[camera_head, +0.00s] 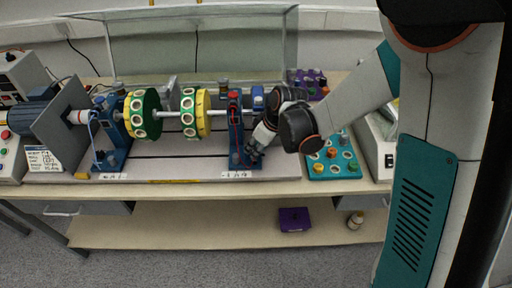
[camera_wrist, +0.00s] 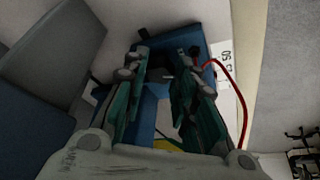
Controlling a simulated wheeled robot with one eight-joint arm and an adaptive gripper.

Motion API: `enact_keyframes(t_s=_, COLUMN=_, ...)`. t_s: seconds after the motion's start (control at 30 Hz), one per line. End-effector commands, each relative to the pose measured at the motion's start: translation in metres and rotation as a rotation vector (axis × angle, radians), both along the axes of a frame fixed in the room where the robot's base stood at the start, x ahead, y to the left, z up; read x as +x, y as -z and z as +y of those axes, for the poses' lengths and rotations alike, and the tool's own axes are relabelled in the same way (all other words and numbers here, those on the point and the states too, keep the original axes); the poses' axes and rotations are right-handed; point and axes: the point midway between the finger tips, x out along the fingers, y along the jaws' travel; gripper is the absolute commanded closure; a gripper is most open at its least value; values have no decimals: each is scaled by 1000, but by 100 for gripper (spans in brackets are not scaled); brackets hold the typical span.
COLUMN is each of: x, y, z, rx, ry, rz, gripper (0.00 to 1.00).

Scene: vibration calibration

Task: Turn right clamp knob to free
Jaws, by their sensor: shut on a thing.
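The right bearing stand (camera_head: 236,135) is blue, with a red cable on it, and carries the right end of the shaft. My gripper (camera_head: 252,153) reaches its lower right side from the right. In the wrist view the two green-padded fingers of my gripper (camera_wrist: 168,62) straddle part of the blue stand (camera_wrist: 205,35). They are shut on the right clamp knob, a small dark piece between the tips that is mostly hidden. I cannot tell which way the knob is turned.
Two yellow-green discs (camera_head: 204,112) sit on the shaft left of my gripper. A teal tray (camera_head: 348,170) with several round parts lies to the right. A clear guard (camera_head: 200,45) stands behind. The red cable (camera_wrist: 238,85) loops close to my right finger.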

Motion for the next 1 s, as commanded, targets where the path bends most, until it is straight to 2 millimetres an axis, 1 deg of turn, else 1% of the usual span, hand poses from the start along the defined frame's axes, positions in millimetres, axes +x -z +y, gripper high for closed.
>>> enact_keyframes(t_s=0.47, x=0, y=0, z=0, rx=-1, ry=-16, rz=0, gripper=98)
enact_keyframes(t_s=0.5, x=0, y=0, z=0, rx=-1, ry=-16, rz=0, gripper=67)
enact_keyframes(t_s=0.57, x=0, y=0, z=0, rx=-1, ry=-16, rz=0, gripper=54)
enact_keyframes(t_s=0.87, x=0, y=0, z=0, rx=-1, ry=-15, rz=1, gripper=54)
enact_keyframes(t_s=1.0, x=-1, y=-4, z=-2, rx=-1, ry=-15, rz=1, gripper=54)
